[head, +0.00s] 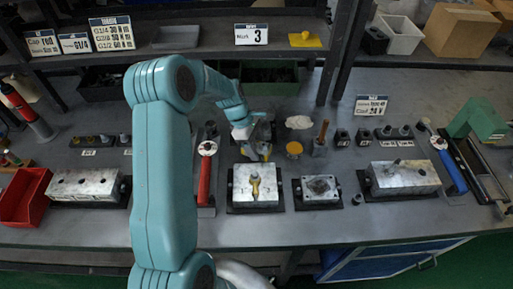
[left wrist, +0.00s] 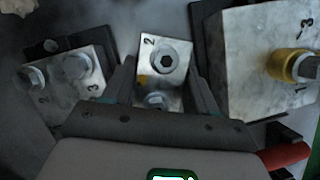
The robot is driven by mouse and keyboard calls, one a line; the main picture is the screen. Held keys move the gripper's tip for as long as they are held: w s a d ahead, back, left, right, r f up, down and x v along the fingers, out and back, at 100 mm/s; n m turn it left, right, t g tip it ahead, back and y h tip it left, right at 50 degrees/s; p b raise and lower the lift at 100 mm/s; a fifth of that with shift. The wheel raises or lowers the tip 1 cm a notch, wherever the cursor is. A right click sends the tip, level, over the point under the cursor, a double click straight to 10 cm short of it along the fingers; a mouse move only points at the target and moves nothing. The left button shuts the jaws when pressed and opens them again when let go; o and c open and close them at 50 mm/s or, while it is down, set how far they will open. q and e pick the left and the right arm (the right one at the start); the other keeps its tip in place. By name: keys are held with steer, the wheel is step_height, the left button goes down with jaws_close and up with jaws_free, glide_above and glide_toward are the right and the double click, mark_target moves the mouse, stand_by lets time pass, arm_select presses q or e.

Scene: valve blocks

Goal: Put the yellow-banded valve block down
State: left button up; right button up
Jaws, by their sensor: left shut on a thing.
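In the left wrist view, a small metal valve block (left wrist: 172,58) marked 2 sits between the fingers of my left gripper (left wrist: 163,92), which is shut on it. It has bolts and a small yellow mark on its left edge. In the head view my left gripper (head: 255,145) is behind a large metal block (head: 243,197) with a brass fitting (head: 255,187) on top. The held block is hard to make out there. The wrist view shows the brass fitting (left wrist: 293,65) to the right. My right gripper is not in view.
In the wrist view another bolted block (left wrist: 70,80) marked 3 lies close to the left. A red-handled tool (head: 204,178) lies left of the large block in the head view. A dark-topped block (head: 335,188) stands right.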

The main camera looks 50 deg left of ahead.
arm_select(q)
steer(key=shift+w+f, duration=0.15)
steer(key=shift+f, duration=0.7)
steer(key=shift+s+r, duration=0.1)
steer(key=shift+s, duration=0.1)
steer(key=o, duration=1.1)
steer(key=shift+w+f, duration=0.15)
steer(key=shift+f, duration=0.1)
steer(key=shift+r, duration=0.1)
